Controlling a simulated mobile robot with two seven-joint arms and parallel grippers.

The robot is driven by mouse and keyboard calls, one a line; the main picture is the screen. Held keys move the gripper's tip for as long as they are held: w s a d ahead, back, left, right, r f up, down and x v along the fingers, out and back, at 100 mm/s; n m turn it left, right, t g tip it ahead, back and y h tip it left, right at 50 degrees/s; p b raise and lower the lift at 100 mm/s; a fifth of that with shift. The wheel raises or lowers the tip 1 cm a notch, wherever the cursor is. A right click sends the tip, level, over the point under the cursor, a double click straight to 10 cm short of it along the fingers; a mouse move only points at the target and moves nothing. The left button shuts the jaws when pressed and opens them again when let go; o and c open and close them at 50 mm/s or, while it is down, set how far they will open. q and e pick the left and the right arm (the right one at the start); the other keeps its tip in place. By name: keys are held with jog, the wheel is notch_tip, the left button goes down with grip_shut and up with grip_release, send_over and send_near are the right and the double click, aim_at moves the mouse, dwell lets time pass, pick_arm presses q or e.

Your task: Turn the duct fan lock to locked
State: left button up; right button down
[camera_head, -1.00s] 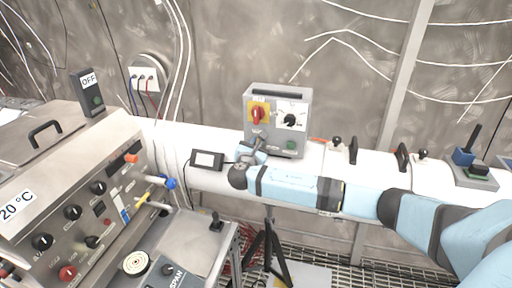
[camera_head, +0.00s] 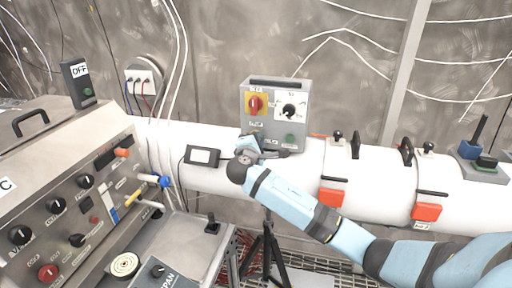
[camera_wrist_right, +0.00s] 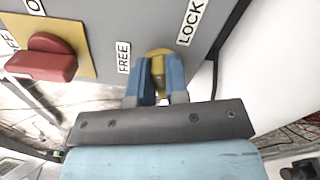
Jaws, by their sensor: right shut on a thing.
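The grey control box (camera_head: 273,125) stands on the white duct in the head view. My right gripper (camera_head: 252,146) is at the lower left of its front face and hides the lock there. In the right wrist view the right gripper (camera_wrist_right: 158,90) is shut on a yellow lock piece (camera_wrist_right: 158,62), one blue finger on each side. The FREE label (camera_wrist_right: 123,57) is left of this piece and the LOCK label (camera_wrist_right: 191,22) is to its upper right. The fingers partly hide the piece, so I cannot tell its exact setting. My left gripper is not in view.
A red knob on a yellow plate (camera_head: 254,103) and a black dial on white (camera_head: 290,109) sit above the lock. A small display (camera_head: 203,156) is left of the gripper. A steel console (camera_head: 70,205) fills the left. The duct (camera_head: 375,180) carries handles and red latches.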

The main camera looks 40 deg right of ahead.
jog(key=shift+f+m+b, duration=0.15)
jog(key=shift+m+b, duration=0.75)
jog(key=shift+m, duration=0.2)
jog(key=shift+f+m+b, duration=0.15)
jog(key=shift+m+b, duration=0.75)
jog(key=shift+m, duration=0.2)
jog(key=c, duration=1.1)
grip_release()
jog(key=shift+r, duration=0.1)
jog(key=b+v, duration=0.1)
jog(key=v, duration=1.3)
jog(key=shift+d+b, duration=0.1)
jog(key=shift+b, duration=0.2)
